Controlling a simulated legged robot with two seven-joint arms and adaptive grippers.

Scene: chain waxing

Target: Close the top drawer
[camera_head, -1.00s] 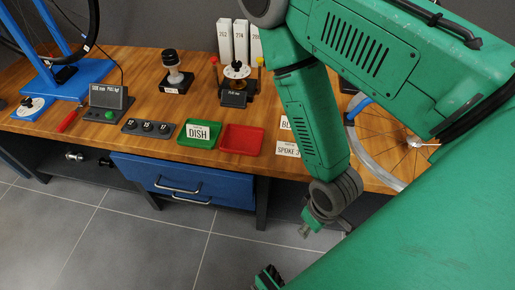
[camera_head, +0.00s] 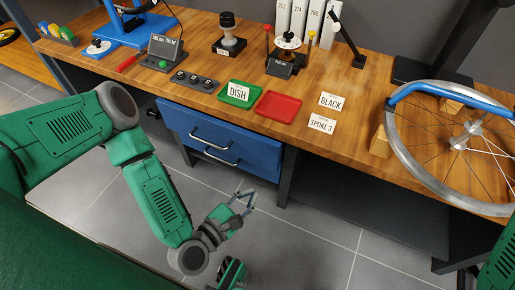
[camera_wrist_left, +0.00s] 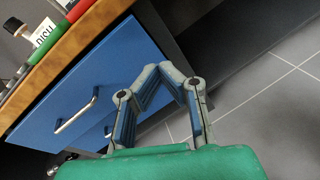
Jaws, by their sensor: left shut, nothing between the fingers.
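The blue drawer unit hangs under the wooden bench, with the top drawer (camera_head: 183,122) above a second drawer. The top drawer's silver handle (camera_head: 210,138) shows. In the left wrist view, the large blue front (camera_wrist_left: 115,75) carries a handle (camera_wrist_left: 76,112); a second handle shows below it. I cannot tell whether a small gap remains behind the top front. My left gripper (camera_head: 246,197) is shut and empty, in front of and below the drawers, apart from them in the head view. Its fingers meet in the wrist view (camera_wrist_left: 162,75). My right gripper is out of view.
The bench top (camera_head: 365,85) holds a green DISH tray (camera_head: 225,97), a red tray (camera_head: 277,106), label cards (camera_head: 321,125) and a spoked wheel (camera_head: 460,143). A dark bench leg (camera_head: 288,178) stands right of the drawers. The grey floor (camera_head: 320,235) in front is open.

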